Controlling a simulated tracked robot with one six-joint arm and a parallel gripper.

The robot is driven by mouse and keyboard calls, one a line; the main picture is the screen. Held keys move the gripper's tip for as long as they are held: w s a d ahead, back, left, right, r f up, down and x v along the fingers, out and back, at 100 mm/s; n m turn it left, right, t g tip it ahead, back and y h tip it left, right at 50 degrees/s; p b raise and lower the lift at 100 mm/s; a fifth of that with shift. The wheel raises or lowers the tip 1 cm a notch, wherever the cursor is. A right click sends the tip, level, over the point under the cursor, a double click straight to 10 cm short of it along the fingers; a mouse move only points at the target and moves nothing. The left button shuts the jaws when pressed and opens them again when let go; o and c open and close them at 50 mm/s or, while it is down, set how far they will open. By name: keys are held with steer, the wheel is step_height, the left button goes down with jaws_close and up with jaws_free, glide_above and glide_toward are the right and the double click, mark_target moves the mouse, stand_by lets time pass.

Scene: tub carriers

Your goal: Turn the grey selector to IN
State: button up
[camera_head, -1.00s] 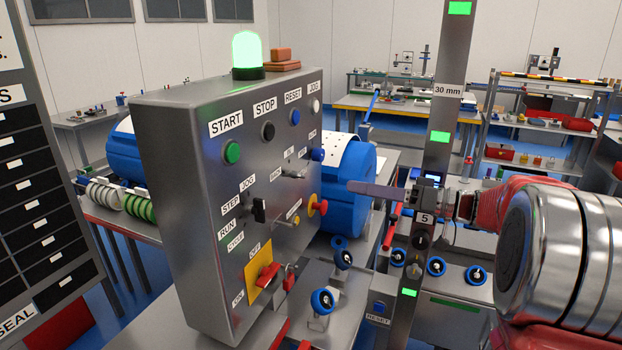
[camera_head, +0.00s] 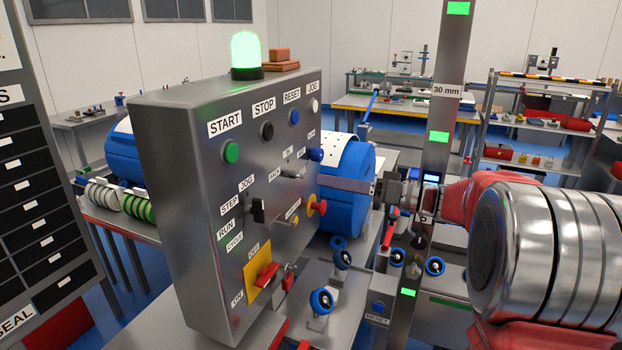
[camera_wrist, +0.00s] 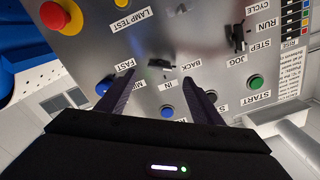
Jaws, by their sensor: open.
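The grey selector (camera_head: 291,174) sits on the sloping face of the grey control panel (camera_head: 190,180), right of the middle. It also shows in the wrist view (camera_wrist: 161,64), lying between the open fingertips, with the labels FAST and BACK on either side. In the wrist view my gripper (camera_wrist: 158,77) has one finger on each side of the selector; contact cannot be told.
A black selector (camera_head: 257,210), a red-on-yellow switch (camera_head: 266,273), a red knob (camera_head: 318,206) and a blue button (camera_head: 317,154) stick out of the panel close by. A steel post (camera_head: 442,130) stands beside my arm. A blue drum (camera_head: 350,190) is behind the panel.

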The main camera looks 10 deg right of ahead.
mark_target(301, 176)
steer(key=x, duration=0.7)
steer(key=shift+c, duration=0.7)
steer(key=c, duration=0.9)
steer(key=shift+d, duration=0.3)
steer(key=shift+a, duration=0.15)
